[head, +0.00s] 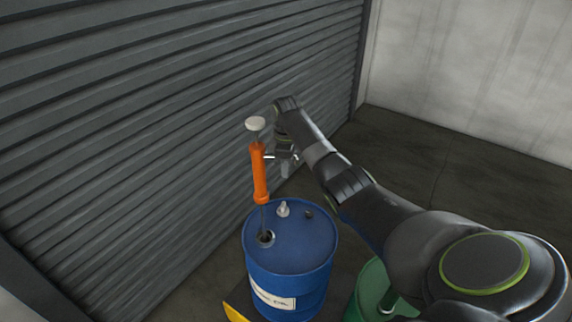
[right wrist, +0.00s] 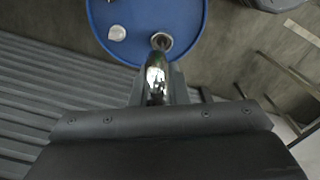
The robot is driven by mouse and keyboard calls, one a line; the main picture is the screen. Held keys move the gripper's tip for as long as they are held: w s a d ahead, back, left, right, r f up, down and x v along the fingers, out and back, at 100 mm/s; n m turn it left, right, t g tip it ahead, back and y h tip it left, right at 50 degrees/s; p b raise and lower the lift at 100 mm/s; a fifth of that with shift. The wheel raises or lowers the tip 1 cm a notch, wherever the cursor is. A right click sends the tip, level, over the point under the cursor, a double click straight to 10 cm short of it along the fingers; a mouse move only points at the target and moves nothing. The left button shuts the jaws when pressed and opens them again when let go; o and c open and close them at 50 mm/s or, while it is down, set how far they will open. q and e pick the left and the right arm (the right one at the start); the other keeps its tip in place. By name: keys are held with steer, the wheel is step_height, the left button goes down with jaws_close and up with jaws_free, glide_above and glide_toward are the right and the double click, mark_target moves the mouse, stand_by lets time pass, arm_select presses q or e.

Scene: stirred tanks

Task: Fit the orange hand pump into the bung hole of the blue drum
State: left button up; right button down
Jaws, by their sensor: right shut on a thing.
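The orange hand pump (head: 259,172) stands nearly upright, leaning slightly, with a white knob on top and a thin tube below. My right gripper (head: 272,157) is shut on it at the upper part of its orange body; the fingers also show in the right wrist view (right wrist: 157,85). The blue drum (head: 291,245) stands upright below. The tube reaches down into the ring of the bung hole (head: 266,239), which also shows in the right wrist view (right wrist: 162,41). The tube's lower tip is hidden. The orange body is still well above the drum top. My left gripper is out of view.
A pale fitting (head: 283,210) and a dark plug (head: 309,214) are on the drum top. A green drum (head: 369,284) stands to the right, partly behind my arm. A ribbed shutter wall (head: 150,130) is close on the left. A yellow edge (head: 235,313) shows at lower left.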

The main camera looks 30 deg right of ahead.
steer(key=shift+f, duration=0.35)
step_height(320, 180, down, 8)
steer(key=b, duration=0.4)
stand_by(1.0)
steer(key=shift+w, duration=0.1)
step_height(320, 180, down, 10)
steer(key=b, duration=0.7)
steer(key=shift+r, duration=0.25)
stand_by(0.6)
stand_by(0.4)
